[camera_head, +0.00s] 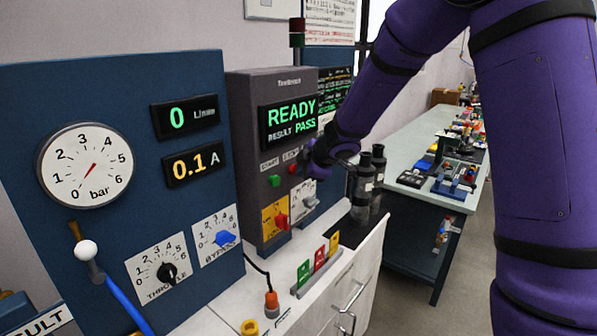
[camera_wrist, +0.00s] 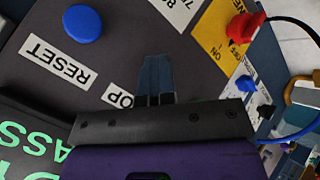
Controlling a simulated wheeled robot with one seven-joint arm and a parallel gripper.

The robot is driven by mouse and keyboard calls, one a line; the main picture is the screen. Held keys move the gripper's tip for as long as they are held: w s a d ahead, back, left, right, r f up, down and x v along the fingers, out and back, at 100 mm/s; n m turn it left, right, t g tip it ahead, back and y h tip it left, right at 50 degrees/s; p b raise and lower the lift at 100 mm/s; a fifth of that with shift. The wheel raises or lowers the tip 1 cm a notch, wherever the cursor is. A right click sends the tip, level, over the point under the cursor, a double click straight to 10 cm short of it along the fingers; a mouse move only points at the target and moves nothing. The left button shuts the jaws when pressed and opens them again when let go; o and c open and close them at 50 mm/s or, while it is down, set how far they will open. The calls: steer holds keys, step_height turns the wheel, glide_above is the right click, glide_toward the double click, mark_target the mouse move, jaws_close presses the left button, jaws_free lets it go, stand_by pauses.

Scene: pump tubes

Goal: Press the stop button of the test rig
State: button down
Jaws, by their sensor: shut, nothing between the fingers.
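The test rig (camera_head: 240,115) is a dark grey cabinet whose display reads READY, RESULT PASS. Its front has a green button (camera_head: 274,181) under a START label. The red stop button (camera_head: 293,169) shows just right of it, close to my gripper (camera_head: 310,170). In the wrist view my gripper (camera_wrist: 156,60) is shut and empty, its fingertips over the grey panel. The end of the STOP label (camera_wrist: 120,96) shows beside the fingers, partly hidden by the gripper body. The stop button does not show there; I cannot tell whether the fingers touch it. A blue button (camera_wrist: 82,23) sits near the RESET label.
Below the buttons is a yellow plate with a red switch (camera_head: 281,219). A blue gauge panel (camera_head: 110,100) stands at left. Dark cylinders (camera_head: 363,190) stand on the white cabinet near my wrist. A cluttered bench (camera_head: 398,152) lies behind; the floor between is free.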

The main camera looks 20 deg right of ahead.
steer(key=shift+s+d, duration=0.55)
steer(key=shift+s, duration=0.25)
steer(key=shift+s+d, duration=0.5)
steer(key=shift+s, duration=0.25)
steer(key=shift+s+d, duration=0.55)
steer(key=shift+s, duration=0.25)
steer(key=s+d+r+m+t+h, duration=0.1)
steer(key=s+d+r+m+h, duration=0.65)
steer(key=s+r, duration=0.6)
steer(key=s+a+m+g+y, duration=0.1)
steer(key=s+m, duration=0.4)
steer(key=s, duration=0.6)
steer(key=s+a+r+m+g+y, duration=0.1)
steer(key=s+m+g+y, duration=0.2)
steer(key=s, duration=0.8)
steer(key=shift+a+m, duration=0.25)
steer(key=shift+m, duration=0.6)
steer(key=shift+r, duration=0.1)
